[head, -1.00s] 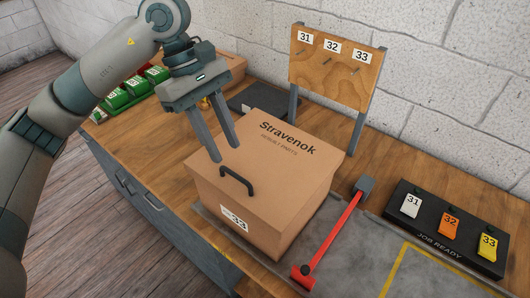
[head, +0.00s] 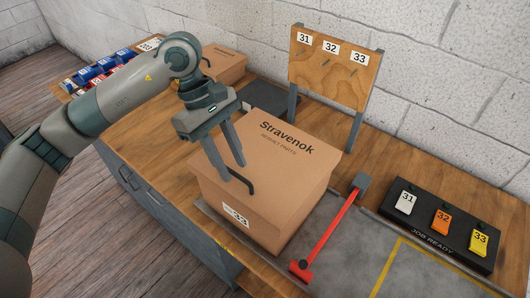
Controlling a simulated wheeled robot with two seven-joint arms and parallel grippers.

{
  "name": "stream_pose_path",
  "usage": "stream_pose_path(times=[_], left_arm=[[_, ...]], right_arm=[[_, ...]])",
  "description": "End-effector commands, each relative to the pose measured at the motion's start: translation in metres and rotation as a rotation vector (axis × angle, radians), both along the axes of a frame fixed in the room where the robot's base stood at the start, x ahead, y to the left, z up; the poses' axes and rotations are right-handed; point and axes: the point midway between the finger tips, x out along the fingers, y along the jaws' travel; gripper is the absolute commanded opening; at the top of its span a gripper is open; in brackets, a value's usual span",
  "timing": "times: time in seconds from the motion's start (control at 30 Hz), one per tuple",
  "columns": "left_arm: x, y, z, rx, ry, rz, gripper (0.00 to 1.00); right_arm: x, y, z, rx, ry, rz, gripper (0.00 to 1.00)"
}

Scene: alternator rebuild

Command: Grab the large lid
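The large lid (head: 293,157) is the brown cardboard top of the Stravenok box (head: 285,224), and it sits closed on the box. A dark handle (head: 246,187) stands up near its left front edge. My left gripper (head: 233,171) is over that part of the lid, with its two fingers pointing down and apart. The fingertips are right by the handle and overlap it in the picture; I cannot tell whether they touch it. The handle is partly hidden behind a finger. My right gripper is not in view.
A black rack (head: 425,232) with numbered tags is farther right. A wooden board (head: 335,69) with hooks stands behind. Another carton (head: 226,66) and coloured parts are at the back left.

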Motion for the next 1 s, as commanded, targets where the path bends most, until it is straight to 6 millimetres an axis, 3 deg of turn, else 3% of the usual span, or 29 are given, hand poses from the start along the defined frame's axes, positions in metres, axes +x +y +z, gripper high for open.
stream_pose_path(times=[0.23, 0.67, 0.7, 0.83, 1.0], left_arm=[[-0.004, -0.006, -0.017, -0.001, 0.0, -0.001, 0.3], [-0.004, -0.006, -0.018, 0.0, 0.0, -0.001, 0.3], [-0.004, -0.006, -0.018, 0.0, 0.0, -0.001, 0.28], [-0.004, -0.006, -0.018, 0.0, 0.0, -0.001, 0.0], [-0.004, -0.006, -0.017, -0.001, -0.001, -0.001, 0.0]], right_arm=[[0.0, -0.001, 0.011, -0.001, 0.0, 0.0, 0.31], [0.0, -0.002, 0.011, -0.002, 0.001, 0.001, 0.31], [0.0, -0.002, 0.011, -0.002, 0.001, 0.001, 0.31], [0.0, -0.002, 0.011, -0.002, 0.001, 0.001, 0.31], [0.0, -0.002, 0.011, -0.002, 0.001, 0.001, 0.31]])
